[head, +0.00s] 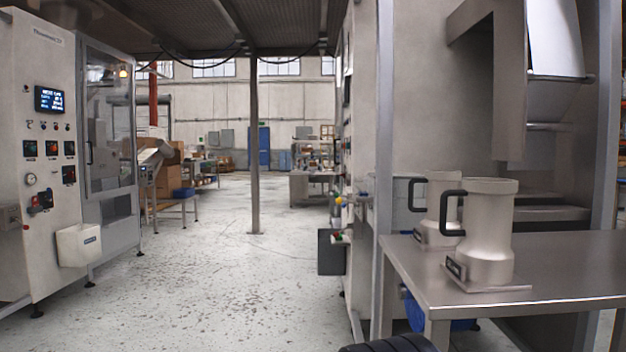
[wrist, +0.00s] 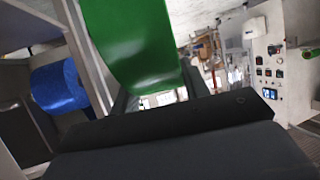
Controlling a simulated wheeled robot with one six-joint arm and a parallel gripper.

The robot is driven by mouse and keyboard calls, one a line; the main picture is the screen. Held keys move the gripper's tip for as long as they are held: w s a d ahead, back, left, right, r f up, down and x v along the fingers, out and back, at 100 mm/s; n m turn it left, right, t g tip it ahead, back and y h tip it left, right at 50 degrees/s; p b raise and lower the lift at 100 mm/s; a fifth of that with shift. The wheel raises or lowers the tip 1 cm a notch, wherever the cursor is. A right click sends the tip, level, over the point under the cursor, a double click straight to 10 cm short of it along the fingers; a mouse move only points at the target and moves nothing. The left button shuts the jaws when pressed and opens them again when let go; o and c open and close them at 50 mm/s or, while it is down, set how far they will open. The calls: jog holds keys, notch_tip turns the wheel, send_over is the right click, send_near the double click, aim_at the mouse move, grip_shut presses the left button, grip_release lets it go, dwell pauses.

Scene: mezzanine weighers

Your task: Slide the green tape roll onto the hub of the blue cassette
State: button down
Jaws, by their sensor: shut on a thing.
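A large, glossy green thing, which I take to be the green tape roll (wrist: 135,40), fills the upper middle of the wrist view, very close to the camera. My gripper (wrist: 152,88) is shut on it, with dark fingers on both sides of its lower end. The roll's far end runs out of the picture at the top, so its hole does not show. I cannot make out the blue cassette or its hub in either view. The roll and gripper do not show in the head view.
A steel table (head: 400,262) at the right carries two steel jugs, the nearer (head: 487,235) and one behind (head: 440,205). A blue thing (head: 415,313) is under it; a blue cylinder (wrist: 58,88) shows in the wrist view. A control cabinet (head: 45,130) stands left. The middle floor is clear, except for a post (head: 254,150).

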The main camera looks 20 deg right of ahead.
jog(key=shift+r, duration=0.15)
dwell(0.3)
notch_tip(320, 180, up, 28)
jog(key=s+p, duration=0.2)
jog(key=p, duration=3.6)
